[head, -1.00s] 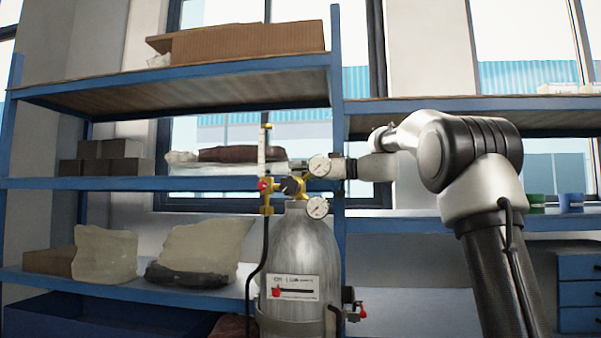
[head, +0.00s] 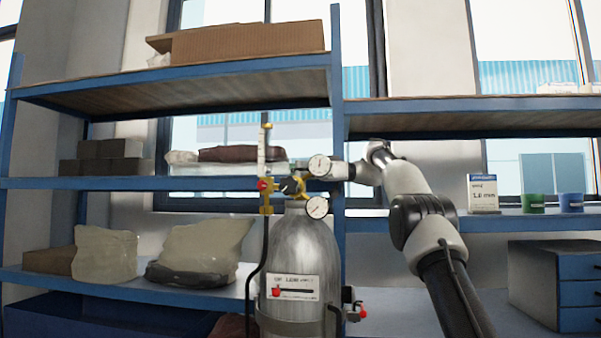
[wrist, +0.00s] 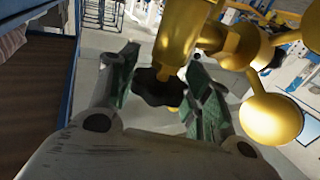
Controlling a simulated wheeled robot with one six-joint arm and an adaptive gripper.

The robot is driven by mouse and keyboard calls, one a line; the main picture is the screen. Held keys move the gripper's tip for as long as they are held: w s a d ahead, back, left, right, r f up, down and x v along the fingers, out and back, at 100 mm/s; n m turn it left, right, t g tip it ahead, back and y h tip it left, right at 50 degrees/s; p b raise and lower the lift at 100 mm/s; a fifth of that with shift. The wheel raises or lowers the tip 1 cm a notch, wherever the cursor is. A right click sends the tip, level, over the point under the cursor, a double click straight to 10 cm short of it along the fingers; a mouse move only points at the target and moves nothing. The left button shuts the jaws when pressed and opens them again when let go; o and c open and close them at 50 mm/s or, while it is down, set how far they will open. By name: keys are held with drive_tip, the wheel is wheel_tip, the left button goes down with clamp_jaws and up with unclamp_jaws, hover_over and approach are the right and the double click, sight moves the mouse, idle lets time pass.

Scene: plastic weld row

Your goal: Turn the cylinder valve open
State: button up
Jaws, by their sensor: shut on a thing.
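The grey gas cylinder (head: 300,250) stands upright in front of the shelves, with a label on its body. A brass valve and regulator (head: 267,190) with two round gauges sits on its top; the brass body fills the upper right of the wrist view (wrist: 185,35). The dark valve knob (wrist: 158,88) lies between the green-padded fingers of my gripper (wrist: 163,92). It also shows in the head view (head: 291,186). My gripper reaches in from the right at valve height and is shut on the knob. In the head view a gauge partly hides the fingers.
Blue shelving (head: 190,184) stands close behind the cylinder, with a blue post just right of it. A cardboard box (head: 240,44) and wrapped items lie on the shelves.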

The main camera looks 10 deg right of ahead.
drive_tip(key=shift+n+g, duration=0.3)
drive_tip(key=shift+g, duration=0.1)
drive_tip(key=o, duration=1)
drive_tip(key=shift+o, duration=0.2)
drive_tip(key=shift+r+t, duration=0.1)
drive_tip(key=shift+t, duration=0.2)
